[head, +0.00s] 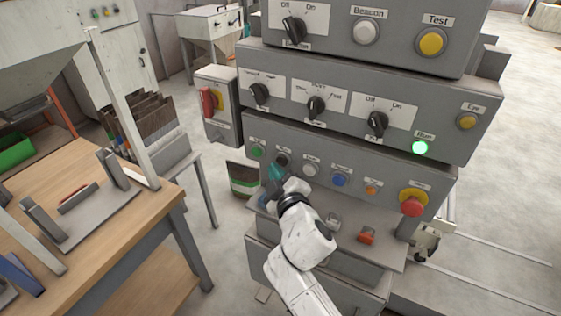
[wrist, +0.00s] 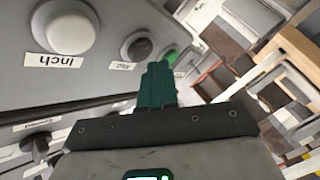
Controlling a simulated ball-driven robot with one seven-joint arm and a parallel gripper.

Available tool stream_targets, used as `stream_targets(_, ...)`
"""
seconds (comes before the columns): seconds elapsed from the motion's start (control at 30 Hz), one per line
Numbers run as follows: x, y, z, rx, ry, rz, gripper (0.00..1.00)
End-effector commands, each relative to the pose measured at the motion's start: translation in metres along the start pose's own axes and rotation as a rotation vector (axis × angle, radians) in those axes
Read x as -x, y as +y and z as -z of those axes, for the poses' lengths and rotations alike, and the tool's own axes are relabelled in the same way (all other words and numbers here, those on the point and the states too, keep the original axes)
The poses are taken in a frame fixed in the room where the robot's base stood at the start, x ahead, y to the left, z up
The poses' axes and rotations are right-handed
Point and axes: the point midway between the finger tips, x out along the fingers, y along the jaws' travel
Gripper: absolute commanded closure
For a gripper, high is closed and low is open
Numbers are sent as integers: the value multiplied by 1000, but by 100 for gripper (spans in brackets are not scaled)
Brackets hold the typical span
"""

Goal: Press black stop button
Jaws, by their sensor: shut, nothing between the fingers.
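The black stop button (head: 282,158) sits in the lower button row of the grey panel, between a green button (head: 257,152) and a white one (head: 310,170). In the wrist view the stop button (wrist: 137,46) is a dark grey round cap with its label below it. My gripper (head: 275,171) is shut and empty, with teal fingers close together. In the head view its tips are just below the stop button. In the wrist view the fingertips (wrist: 157,68) overlap the button's lower right edge. I cannot tell whether they touch it.
The white inch button (wrist: 68,28) is left of the stop button in the wrist view. A blue button (head: 340,180), an orange button (head: 371,190) and a red emergency button (head: 412,203) continue the row. A ledge (head: 380,249) juts out below. A wooden table (head: 130,225) stands left.

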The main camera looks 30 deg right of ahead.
Motion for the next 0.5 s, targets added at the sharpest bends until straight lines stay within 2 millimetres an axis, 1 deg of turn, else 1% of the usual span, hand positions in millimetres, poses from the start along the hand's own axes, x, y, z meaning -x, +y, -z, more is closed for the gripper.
stream_targets(0.2, -5, 5, -3, 0, -1, -1, 100)
stream_targets(0.5, -5, 4, -4, 0, 0, 0, 100)
